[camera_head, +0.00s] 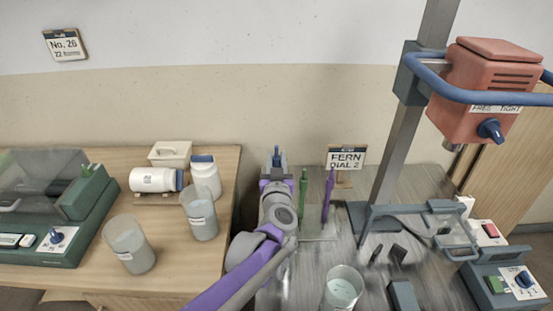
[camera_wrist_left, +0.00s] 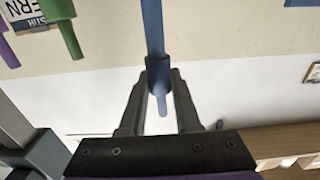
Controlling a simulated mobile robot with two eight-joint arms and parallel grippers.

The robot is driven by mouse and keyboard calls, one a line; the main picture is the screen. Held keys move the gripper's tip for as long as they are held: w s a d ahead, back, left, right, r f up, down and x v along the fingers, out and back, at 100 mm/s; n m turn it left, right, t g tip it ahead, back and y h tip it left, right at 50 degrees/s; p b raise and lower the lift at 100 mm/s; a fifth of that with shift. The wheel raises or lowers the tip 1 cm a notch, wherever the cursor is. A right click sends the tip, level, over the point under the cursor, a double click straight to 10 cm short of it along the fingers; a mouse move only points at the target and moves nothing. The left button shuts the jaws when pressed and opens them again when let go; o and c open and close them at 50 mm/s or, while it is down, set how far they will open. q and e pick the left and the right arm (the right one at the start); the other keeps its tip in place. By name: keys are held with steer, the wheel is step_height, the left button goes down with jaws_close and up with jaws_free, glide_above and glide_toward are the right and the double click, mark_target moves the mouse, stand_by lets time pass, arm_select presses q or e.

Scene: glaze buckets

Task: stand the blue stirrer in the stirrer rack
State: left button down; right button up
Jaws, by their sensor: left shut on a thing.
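The blue stirrer (camera_head: 277,155) stands up above my left gripper (camera_head: 277,174) in the head view. In the left wrist view the fingers (camera_wrist_left: 158,82) are closed on the blue stirrer (camera_wrist_left: 153,30), with its rounded end pointing between them. A green stirrer (camera_head: 303,193) and a purple stirrer (camera_head: 328,194) stand upright just right of my gripper, at the stirrer rack (camera_head: 320,239). The rack's thin frame is pale and partly hidden by my arm. The blue stirrer's lower part is hidden in the head view. My right gripper is in neither view.
A FERN sign (camera_head: 346,158) stands behind the stirrers. A mixer stand (camera_head: 395,150) with a red head (camera_head: 485,85) rises to the right. A clear bucket (camera_head: 342,289) stands in front.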

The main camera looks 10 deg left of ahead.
arm_select(q)
steer(key=shift+f+b, duration=2.75)
steer(key=shift+f, duration=1.15)
steer(key=c, duration=0.5)
jaws_free()
steer(key=shift+c, duration=0.2)
steer(key=shift+r, duration=0.15)
